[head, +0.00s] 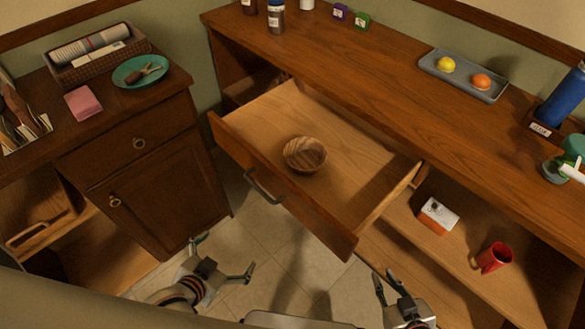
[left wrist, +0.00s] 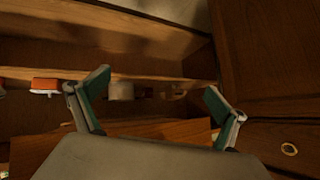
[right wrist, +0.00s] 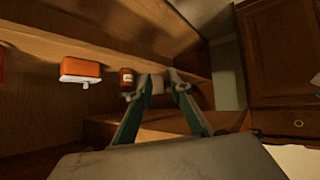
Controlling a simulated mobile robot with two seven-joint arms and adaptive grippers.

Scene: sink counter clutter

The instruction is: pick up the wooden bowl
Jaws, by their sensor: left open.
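The wooden bowl (head: 305,154) is a small, round, striped brown bowl. It rests upright and empty inside the pulled-out drawer (head: 345,135) in the head view, near the drawer's front panel. My left gripper (head: 224,258) is open and empty, low in front of the drawer and apart from the bowl. Its spread fingers also show in the left wrist view (left wrist: 158,85), facing the cabinet shelves. My right gripper (head: 386,278) is low at the right, beyond the drawer's right front corner. Its fingers look close together in the right wrist view (right wrist: 161,84). The bowl is not visible in either wrist view.
The drawer front (head: 285,190) with its dark handle (head: 262,187) stands between my grippers and the bowl. A white and orange box (head: 438,216) and a red mug (head: 495,257) sit on the open shelf. A tray (head: 463,75) with two fruits is on the counter. Tiled floor is clear below.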

